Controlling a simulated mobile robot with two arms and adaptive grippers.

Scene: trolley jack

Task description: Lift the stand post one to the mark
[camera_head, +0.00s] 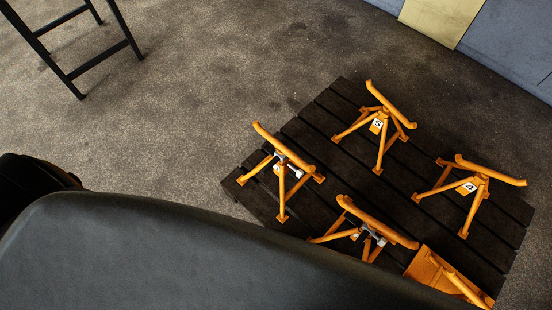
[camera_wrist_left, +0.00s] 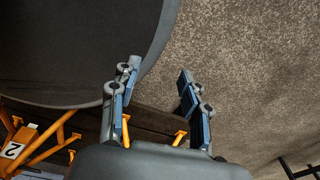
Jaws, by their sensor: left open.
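Several orange stands with tripod legs and a bar on top stand on a dark slatted pallet in the head view. The back one (camera_head: 379,124) is labelled 5, and the right one (camera_head: 478,188) is labelled 4. The left stand (camera_head: 283,168) and the front stand (camera_head: 368,228) have silver parts at their posts; their labels are unreadable, so I cannot tell which is stand one. In the left wrist view, a stand labelled 2 (camera_wrist_left: 38,142) is at lower left. My left gripper (camera_wrist_left: 155,78) is open, with nothing between its fingers. My right gripper is not in view.
The slatted pallet (camera_head: 318,128) has bare slats between the stands. An orange piece (camera_head: 440,275) is partly hidden at its front. A large dark surface covers the head view's lower left. A black frame (camera_head: 72,74) stands at upper left; open floor (camera_head: 200,90) lies between.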

